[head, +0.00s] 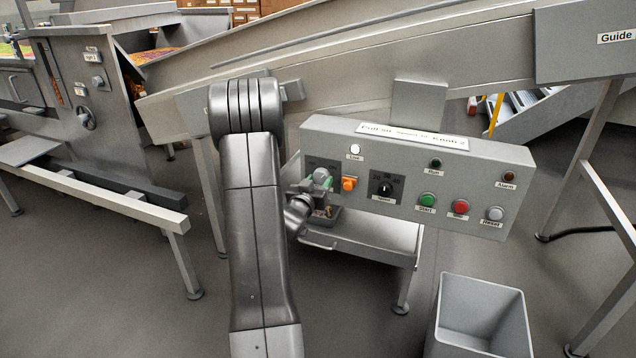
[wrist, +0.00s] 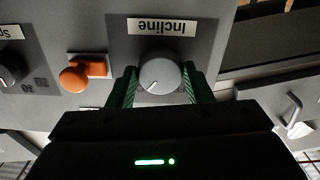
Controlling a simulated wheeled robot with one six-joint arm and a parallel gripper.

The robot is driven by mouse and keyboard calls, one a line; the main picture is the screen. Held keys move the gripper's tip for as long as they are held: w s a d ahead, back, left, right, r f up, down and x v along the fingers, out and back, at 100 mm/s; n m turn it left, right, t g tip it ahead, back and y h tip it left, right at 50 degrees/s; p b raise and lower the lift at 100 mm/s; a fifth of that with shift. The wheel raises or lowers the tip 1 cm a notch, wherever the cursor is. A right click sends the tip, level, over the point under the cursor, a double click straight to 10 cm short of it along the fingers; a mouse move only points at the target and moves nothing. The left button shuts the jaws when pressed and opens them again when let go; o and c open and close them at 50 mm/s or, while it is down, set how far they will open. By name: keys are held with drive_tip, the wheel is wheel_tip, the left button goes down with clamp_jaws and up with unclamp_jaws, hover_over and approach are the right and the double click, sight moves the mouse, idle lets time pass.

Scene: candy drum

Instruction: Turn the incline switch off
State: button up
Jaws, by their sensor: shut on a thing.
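The incline switch (wrist: 160,78) is a round grey knob with a pointer line, under a label that reads "Incline" upside down in the wrist view. Its pointer aims down and to the left there. My gripper (wrist: 158,88) has its green-padded fingers on both sides of the knob, shut on it. In the head view my gripper (head: 318,190) is at the left end of the grey control panel (head: 480,160), and my arm partly hides the switch.
An orange button (wrist: 75,77) sits close beside the knob; it also shows in the head view (head: 348,184). A black selector (head: 384,188) and green, red and grey buttons lie further right. A grey bin (head: 482,290) stands on the floor.

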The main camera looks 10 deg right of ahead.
drive_tip(key=n+p, duration=0.1)
drive_tip(key=n, duration=0.3)
drive_tip(key=shift+r, duration=0.1)
drive_tip(key=n+p, duration=0.1)
drive_tip(key=n, duration=0.3)
drive_tip(key=shift+d, duration=0.1)
drive_tip(key=n+p, duration=0.2)
drive_tip(key=n, duration=0.2)
drive_tip(key=shift+r+n, duration=0.1)
drive_tip(key=shift+n, duration=0.2)
drive_tip(key=shift+n+p, duration=0.6)
drive_tip(key=shift+n, duration=1.3)
drive_tip(key=o, duration=1)
drive_tip(key=shift+s, duration=0.1)
drive_tip(key=v, duration=1.3)
drive_tip(key=shift+s+a, duration=0.3)
